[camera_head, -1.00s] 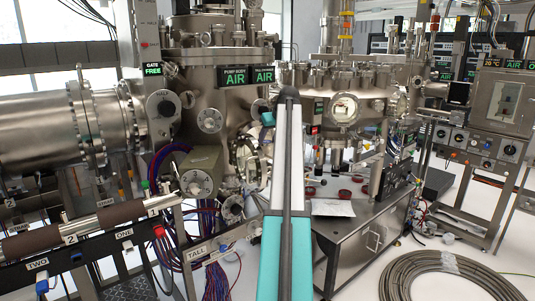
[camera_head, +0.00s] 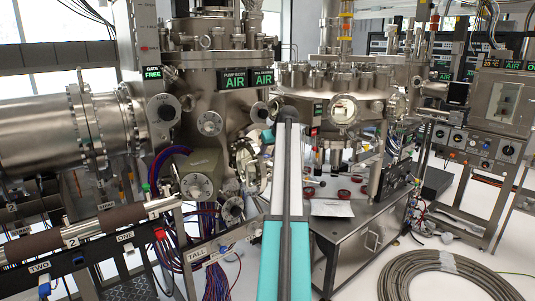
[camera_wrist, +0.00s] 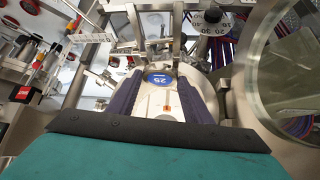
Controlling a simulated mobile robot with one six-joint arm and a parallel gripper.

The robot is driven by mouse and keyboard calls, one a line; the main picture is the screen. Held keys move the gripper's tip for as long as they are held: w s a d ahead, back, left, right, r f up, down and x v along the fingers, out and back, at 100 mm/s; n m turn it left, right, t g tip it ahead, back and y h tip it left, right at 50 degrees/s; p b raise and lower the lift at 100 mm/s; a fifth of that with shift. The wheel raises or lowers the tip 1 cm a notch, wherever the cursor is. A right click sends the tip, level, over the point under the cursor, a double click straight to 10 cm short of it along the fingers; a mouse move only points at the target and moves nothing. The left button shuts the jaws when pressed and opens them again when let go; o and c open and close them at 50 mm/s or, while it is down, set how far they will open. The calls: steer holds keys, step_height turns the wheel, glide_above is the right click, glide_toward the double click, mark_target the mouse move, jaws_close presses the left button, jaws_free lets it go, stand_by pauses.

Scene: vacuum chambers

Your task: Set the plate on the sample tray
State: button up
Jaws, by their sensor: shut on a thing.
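In the wrist view, the two dark fingers of my gripper (camera_wrist: 162,76) are shut on a pale plate (camera_wrist: 157,99). A blue round mark reading 25 shows at its far end and a small orange mark nearer me. How much of the plate the fingers cover is hard to tell. In the head view, my arm covers most of the gripper and the plate; only a small teal part of the arm's end shows beside the chamber port. I cannot make out the sample tray for certain in either view.
A round chamber port (camera_head: 247,163) stands just left of my arm's end. In the wrist view, a large round metal-and-glass flange (camera_wrist: 293,80) is close at the right. A steel bench (camera_head: 345,240) with a paper sheet (camera_head: 332,208) stands right of my arm. Coiled hose (camera_head: 440,277) lies on the floor.

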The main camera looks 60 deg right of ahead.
steer(key=shift+f, duration=0.25)
steer(key=shift+f, duration=0.15)
steer(key=o, duration=1.4)
steer(key=shift+c, duration=0.2)
steer(key=b+v, duration=0.4)
steer(key=v, duration=0.8)
steer(key=shift+s, duration=0.15)
